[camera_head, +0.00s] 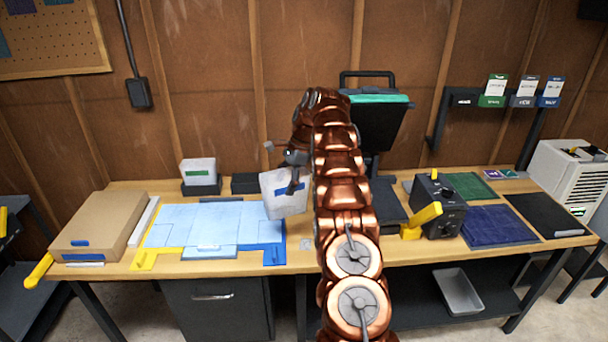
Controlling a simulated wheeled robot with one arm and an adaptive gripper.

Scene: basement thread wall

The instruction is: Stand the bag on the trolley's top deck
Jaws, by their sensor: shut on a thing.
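My gripper (292,186) is shut on a pale whitish bag (274,206), left of my copper-coloured arm. The bag looks roughly upright and slightly tilted. It overlaps the right part of a light blue panelled mat on the bench in the picture, and I cannot tell whether its bottom touches anything. My arm hides part of the scene to the right of the bag. A dark grey shelved unit (28,277) is cut off at the left edge. It may be the trolley, but I cannot tell.
The wooden workbench (400,256) holds the light blue mat (190,226), a cardboard box (98,224), a small white-and-green box (199,172), a black device (437,204) and a dark blue mat (498,225). A black bin-like container (377,125) rises behind my arm.

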